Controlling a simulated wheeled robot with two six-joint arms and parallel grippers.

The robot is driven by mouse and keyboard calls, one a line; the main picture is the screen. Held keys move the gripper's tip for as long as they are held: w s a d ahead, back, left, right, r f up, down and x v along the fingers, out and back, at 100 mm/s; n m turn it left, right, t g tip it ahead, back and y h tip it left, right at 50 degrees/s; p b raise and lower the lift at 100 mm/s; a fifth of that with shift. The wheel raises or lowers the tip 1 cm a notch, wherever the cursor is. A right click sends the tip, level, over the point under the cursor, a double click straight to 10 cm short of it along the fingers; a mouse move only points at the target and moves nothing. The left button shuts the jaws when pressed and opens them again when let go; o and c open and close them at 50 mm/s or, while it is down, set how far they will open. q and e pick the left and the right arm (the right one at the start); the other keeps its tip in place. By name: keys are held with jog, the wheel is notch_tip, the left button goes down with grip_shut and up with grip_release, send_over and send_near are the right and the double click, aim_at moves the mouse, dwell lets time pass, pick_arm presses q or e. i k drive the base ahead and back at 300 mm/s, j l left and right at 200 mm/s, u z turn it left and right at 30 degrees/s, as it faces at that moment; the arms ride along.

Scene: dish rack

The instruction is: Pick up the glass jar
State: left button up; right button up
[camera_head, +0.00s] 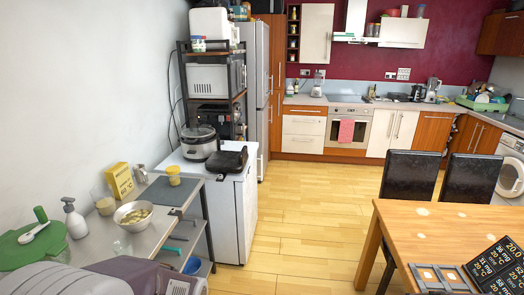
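I cannot tell for sure which thing is the glass jar. A small, partly see-through container with beige contents (104,204) stands on the grey counter at the left, beside a bowl. A yellow-filled container (174,175) stands farther right on the same counter, on a dark flat board. A faint clear shape (122,246) shows near the counter's front and is too unclear to name. The green dish rack (482,103) with dishes is far off at the back right; its items are too small to tell apart. Neither gripper is in view.
The counter also holds a bowl of food (133,216), a yellow box (119,180), a white pump bottle (74,219) and green items (35,242). A wooden table (450,226) and dark chairs (408,178) stand right. The wooden floor (300,225) between is clear.

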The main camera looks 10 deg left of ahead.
aim_at(175, 180)
jog(key=i+u, duration=0.15)
jog(key=i, duration=0.55)
jog(key=i+l+u, duration=0.2)
jog(key=i, duration=0.55)
jog(key=i+u, duration=0.2)
jog(key=u, duration=0.25)
jog(key=i+u, duration=0.2)
jog(key=u, duration=0.25)
jog(key=i+u, duration=0.2)
jog(key=u, duration=0.2)
jog(key=i+l+u, duration=0.15)
jog(key=u, duration=0.3)
jog(key=i+l+u, duration=0.15)
jog(key=u, duration=0.3)
jog(key=i+l+u, duration=0.2)
jog(key=u, duration=0.15)
jog(key=i+l+u, duration=0.15)
jog(key=u, duration=0.15)
jog(key=l, duration=0.1)
